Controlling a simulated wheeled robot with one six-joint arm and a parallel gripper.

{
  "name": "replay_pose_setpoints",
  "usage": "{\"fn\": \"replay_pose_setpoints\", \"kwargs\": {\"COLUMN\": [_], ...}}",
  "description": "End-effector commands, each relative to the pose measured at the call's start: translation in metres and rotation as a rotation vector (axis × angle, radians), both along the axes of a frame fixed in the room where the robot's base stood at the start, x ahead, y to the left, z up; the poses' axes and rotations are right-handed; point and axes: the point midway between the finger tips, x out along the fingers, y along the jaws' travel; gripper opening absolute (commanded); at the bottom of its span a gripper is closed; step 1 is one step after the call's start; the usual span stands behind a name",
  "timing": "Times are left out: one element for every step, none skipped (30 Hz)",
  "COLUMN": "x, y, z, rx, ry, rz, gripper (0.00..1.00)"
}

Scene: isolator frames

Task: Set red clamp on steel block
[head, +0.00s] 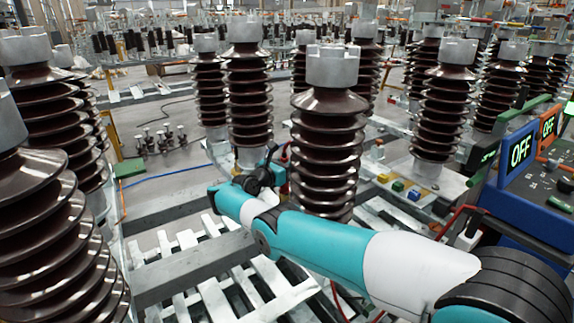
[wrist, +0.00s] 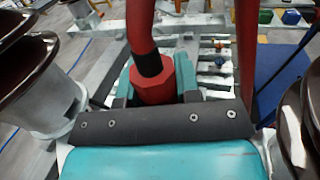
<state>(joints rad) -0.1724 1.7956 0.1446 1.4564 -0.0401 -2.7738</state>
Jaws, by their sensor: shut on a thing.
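My gripper (wrist: 157,88) is shut on the red clamp (wrist: 155,84), a red cylinder with a dark band and a thick red cable rising from it in the wrist view. In the head view my gripper (head: 270,172) is at the end of the teal and white arm, partly behind a brown insulator, and little of the clamp shows. A pale grey metal surface (wrist: 180,28) lies beyond the clamp in the wrist view, apart from it. I cannot tell for sure which metal part is the steel block.
Brown ribbed insulators with grey caps stand close around my arm, one (head: 327,150) just right of my gripper. A blue box with OFF displays (head: 520,190) is at the right. White slatted frames and a grey beam (head: 195,270) lie below. Small colored blocks (head: 398,187) sit on a plate.

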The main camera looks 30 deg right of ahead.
Motion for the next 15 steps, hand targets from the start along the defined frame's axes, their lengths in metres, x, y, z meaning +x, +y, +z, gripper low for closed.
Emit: {"fn": "replay_pose_setpoints", "kwargs": {"x": [0.0,0.0,0.0,0.0,0.0,0.0,0.0,0.0,0.0,0.0,0.0,0.0,0.0,0.0,0.0], "y": [0.0,0.0,0.0,0.0,0.0,0.0,0.0,0.0,0.0,0.0,0.0,0.0,0.0,0.0,0.0], "z": [-0.001,-0.001,-0.002,-0.003,-0.004,-0.005,-0.005,-0.006,-0.007,-0.007,-0.008,-0.009,-0.01,-0.01,-0.011], "rx": [-0.001,-0.001,-0.001,-0.001,-0.001,-0.001,-0.001,-0.001,-0.001,-0.001,-0.001,-0.001,-0.001,-0.001,-0.001], "ry": [-0.003,-0.003,-0.003,-0.003,-0.003,-0.003,-0.003,-0.003,-0.003,-0.003,-0.003,-0.003,-0.003,-0.003,-0.003], "rz": [0.0,0.0,0.0,0.0,0.0,0.0,0.0,0.0,0.0,0.0,0.0,0.0,0.0,0.0,0.0], "gripper": [0.0,0.0,0.0,0.0,0.0,0.0,0.0,0.0,0.0,0.0,0.0,0.0,0.0,0.0,0.0]}}
